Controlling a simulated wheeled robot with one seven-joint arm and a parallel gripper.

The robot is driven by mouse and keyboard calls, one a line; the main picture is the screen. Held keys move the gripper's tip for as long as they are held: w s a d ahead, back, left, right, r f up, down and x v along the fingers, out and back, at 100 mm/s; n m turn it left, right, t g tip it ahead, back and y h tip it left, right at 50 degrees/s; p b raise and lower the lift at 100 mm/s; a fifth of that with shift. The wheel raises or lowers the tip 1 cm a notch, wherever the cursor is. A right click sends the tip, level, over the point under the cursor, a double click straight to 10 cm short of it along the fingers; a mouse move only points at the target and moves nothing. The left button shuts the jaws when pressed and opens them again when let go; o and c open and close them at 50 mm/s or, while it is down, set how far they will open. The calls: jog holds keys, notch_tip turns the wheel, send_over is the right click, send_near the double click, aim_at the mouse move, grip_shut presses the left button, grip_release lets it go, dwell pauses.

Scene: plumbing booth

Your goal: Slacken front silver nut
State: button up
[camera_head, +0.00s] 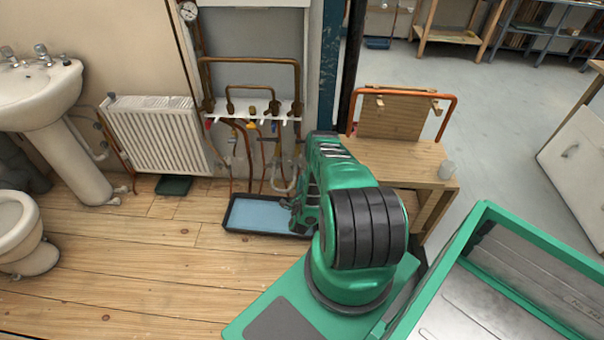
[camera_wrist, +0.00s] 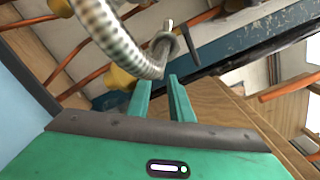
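My gripper (camera_wrist: 158,81) shows in the wrist view with two green fingers apart and a gap between them. It is open, and nothing is visibly clamped between the fingers. A ribbed silvery hose (camera_wrist: 112,38) curves down from the top left to just beyond the fingertips. A grey metal fitting with a rounded collar (camera_wrist: 163,42) stands beyond the tips; I cannot tell whether it is the front silver nut. The nut cannot be made out there.
A black tray with a blue inside (camera_head: 262,216) lies on the floor below the copper pipes (camera_head: 250,62). A white radiator (camera_head: 158,135) is to the left. Floor at left front is clear.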

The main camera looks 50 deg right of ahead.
jog(key=shift+x, duration=2.6)
jog(key=shift+c, duration=0.7)
grip_shut()
